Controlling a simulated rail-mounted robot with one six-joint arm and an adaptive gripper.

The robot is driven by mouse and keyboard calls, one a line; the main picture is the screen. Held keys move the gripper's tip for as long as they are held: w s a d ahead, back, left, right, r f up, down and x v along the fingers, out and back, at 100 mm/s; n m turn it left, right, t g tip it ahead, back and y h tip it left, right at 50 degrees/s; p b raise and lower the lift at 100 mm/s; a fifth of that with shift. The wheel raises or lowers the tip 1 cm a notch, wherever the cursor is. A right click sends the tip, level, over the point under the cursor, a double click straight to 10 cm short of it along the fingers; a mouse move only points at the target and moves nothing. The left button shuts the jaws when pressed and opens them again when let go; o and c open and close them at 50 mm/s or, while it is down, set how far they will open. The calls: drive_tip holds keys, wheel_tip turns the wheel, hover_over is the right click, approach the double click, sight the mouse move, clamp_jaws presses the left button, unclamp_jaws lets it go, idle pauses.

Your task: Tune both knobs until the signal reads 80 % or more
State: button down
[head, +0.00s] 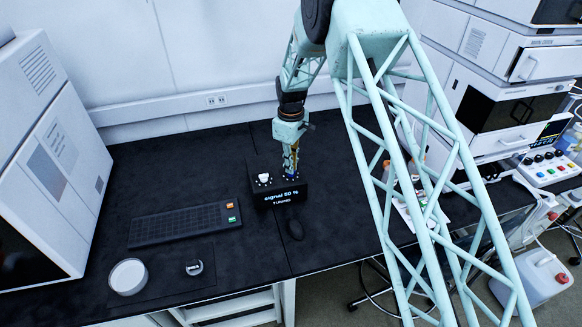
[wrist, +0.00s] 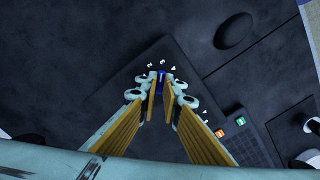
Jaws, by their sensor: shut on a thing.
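The black tuning box (head: 258,200) stands on the dark bench. Its front display (head: 281,196) seems to read "signal 60 %", with a smaller line like "TUNING" below; the digits are small. A white knob (head: 263,179) on the box's left side is free. My gripper (head: 291,172) points down over the right side and is shut on the blue knob (wrist: 160,76). In the wrist view, the fingertips (wrist: 160,84) flank this knob, with white dial numbers around its far side. The fingers partly hide the knob, and its pointer cannot be made out.
A black keyboard (head: 178,225) with orange and green keys lies left of the box. A dark mouse (head: 295,229) lies in front. A white round dish (head: 128,276) sits front left. Instrument stacks (head: 50,150) flank the bench. The bench behind the keyboard is clear.

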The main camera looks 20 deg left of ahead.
drive_tip(key=c, duration=2.8)
unclamp_jaws()
drive_tip(key=shift+r, duration=0.1)
wheel_tip(320, 180, up, 12)
drive_tip(key=shift+f, duration=0.1)
